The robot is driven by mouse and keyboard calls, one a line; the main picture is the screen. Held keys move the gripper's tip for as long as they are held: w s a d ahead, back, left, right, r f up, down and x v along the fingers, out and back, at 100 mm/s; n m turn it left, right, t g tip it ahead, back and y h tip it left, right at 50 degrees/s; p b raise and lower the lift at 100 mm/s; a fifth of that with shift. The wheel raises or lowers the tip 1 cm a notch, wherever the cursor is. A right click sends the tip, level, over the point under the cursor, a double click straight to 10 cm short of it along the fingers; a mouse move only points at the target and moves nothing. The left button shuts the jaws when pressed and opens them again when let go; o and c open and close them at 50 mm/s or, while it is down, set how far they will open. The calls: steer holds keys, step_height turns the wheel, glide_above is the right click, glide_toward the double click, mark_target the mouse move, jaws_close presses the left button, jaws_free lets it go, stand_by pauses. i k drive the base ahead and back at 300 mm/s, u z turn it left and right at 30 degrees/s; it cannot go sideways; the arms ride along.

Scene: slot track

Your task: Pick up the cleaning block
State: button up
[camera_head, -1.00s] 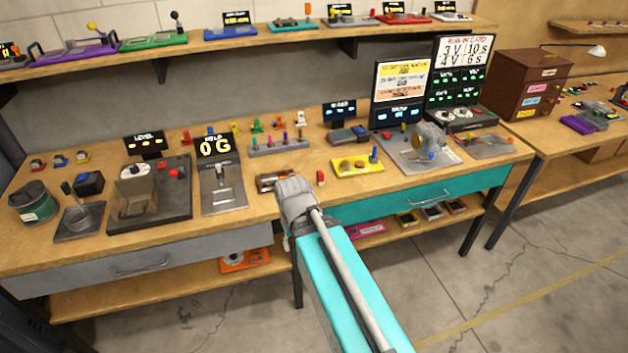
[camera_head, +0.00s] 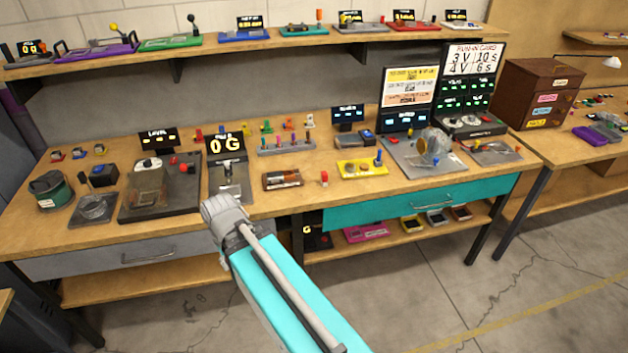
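I cannot tell for sure which item is the cleaning block; no readable label names it. Small block-like items on the bench include a dark block with a blue top (camera_head: 103,175) at the left, a grey block with a blue top (camera_head: 362,139) at the back middle, and a small red block (camera_head: 324,178) near the front edge. My gripper (camera_head: 215,204) is at the bench's front edge, in front of the "0 G" scale (camera_head: 230,180). It is seen from behind, so its fingers are hidden. I see nothing held in it.
A brown tray (camera_head: 283,180) and a yellow tray (camera_head: 362,168) lie right of my gripper. A dark station (camera_head: 160,190) and a green-grey tub (camera_head: 50,189) stand left. Upright displays (camera_head: 408,98) stand at the back. Bare wood (camera_head: 325,205) shows along the front edge.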

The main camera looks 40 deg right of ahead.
mark_target(324, 178)
steer(key=u, duration=0.1)
steer(key=k, duration=1.05)
steer(key=z, duration=0.9)
steer(key=i, duration=1)
steer(key=u, duration=0.05)
